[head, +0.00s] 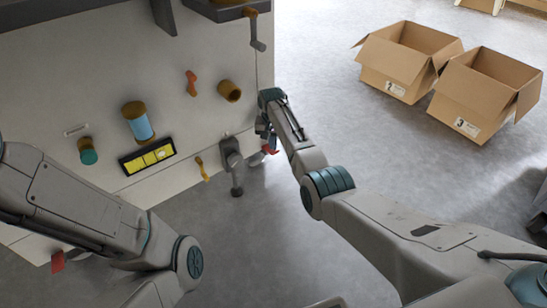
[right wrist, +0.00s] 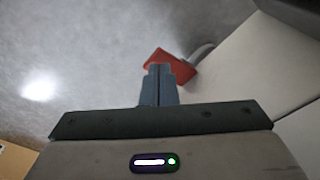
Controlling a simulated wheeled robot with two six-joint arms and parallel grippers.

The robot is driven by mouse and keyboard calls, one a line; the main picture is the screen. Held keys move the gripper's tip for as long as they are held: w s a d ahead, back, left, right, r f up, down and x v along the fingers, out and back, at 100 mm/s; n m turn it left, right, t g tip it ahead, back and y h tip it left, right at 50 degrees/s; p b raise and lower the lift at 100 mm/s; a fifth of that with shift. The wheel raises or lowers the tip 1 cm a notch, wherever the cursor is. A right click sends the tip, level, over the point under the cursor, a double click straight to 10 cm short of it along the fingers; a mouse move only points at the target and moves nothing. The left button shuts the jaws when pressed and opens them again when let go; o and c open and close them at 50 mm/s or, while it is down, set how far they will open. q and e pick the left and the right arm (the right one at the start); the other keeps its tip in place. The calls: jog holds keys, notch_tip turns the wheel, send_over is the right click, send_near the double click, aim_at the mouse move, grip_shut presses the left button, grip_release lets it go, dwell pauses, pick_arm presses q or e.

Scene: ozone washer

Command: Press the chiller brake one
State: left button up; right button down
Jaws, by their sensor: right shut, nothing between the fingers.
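The pale machine (head: 60,60) stands at the left of the head view. A black-framed panel of yellow switches (head: 147,156) is on its front; no label is readable, so I cannot tell which part is chiller brake one. My right gripper (head: 266,138) is beside the machine's right edge, to the right of the switches and apart from them. It is shut and empty. In the right wrist view its fingers (right wrist: 160,72) overlap a red flat piece (right wrist: 172,58) with a grey curved stem; contact cannot be told. My left gripper is out of view.
The machine front also has a blue cylinder (head: 138,123), a green knob (head: 88,157), an orange handle (head: 191,83) and a grey lever (head: 233,170). Two open cardboard boxes (head: 392,82) (head: 470,105) stand at the back right. The grey floor between is clear.

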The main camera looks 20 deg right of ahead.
jog(key=shift+f+b, duration=0.4)
jog(key=shift+f, duration=0.1)
